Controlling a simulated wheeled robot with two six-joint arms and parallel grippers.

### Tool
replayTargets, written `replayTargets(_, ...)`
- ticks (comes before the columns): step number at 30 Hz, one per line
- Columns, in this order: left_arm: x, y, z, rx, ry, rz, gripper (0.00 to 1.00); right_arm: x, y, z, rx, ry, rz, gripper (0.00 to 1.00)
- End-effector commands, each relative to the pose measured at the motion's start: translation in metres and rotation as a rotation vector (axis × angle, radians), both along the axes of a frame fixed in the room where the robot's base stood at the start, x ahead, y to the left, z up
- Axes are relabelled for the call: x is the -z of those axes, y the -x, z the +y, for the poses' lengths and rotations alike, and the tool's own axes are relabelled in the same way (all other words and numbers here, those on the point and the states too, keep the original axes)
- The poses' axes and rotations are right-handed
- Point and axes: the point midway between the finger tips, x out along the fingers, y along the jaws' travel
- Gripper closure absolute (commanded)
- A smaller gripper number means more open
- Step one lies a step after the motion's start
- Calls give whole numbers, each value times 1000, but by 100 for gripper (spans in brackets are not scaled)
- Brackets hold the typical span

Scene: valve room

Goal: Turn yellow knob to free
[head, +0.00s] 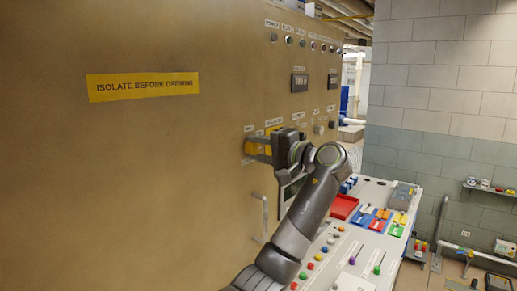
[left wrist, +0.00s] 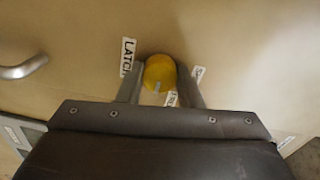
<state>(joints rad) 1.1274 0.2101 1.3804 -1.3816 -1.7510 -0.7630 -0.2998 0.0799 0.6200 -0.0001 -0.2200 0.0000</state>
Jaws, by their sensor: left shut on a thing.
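The yellow knob (left wrist: 159,73) shows in the left wrist view between the two fingers of my left gripper (left wrist: 161,80). The fingers are shut on it, one on each side. A small pale mark shows on the knob's face. A label reading "LATC…" (left wrist: 127,57) is to its left; a partly hidden label (left wrist: 171,99) lies below it and another (left wrist: 197,72) to its right, too covered to read. In the head view my left gripper (head: 259,146) is against the tan panel (head: 150,180), with yellow showing at the fingers. My right gripper is in neither view.
A metal handle (head: 263,215) sticks out of the panel below the gripper. To the right is a console with a red tray (head: 342,207), coloured buttons and levers. Displays and small knobs are higher on the panel. A block wall (head: 445,80) stands at right.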

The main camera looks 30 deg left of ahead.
Motion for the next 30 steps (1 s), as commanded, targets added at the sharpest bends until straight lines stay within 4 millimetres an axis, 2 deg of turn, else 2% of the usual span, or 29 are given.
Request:
replayTargets(10, -1, 0, 0, 3, -2, 4, 91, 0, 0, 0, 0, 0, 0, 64)
replayTargets(11, -1, 0, 0, 3, -3, 3, 64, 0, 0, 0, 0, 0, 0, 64)
replayTargets(15, -1, 0, 0, 2, -2, 3, 46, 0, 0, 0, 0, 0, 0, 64)
replayTargets(25, 1, 0, -3, 1, 0, 2, 46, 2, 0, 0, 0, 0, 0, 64)
replayTargets(30, 4, 1, -24, 4, 2, 1, 46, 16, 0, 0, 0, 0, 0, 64)
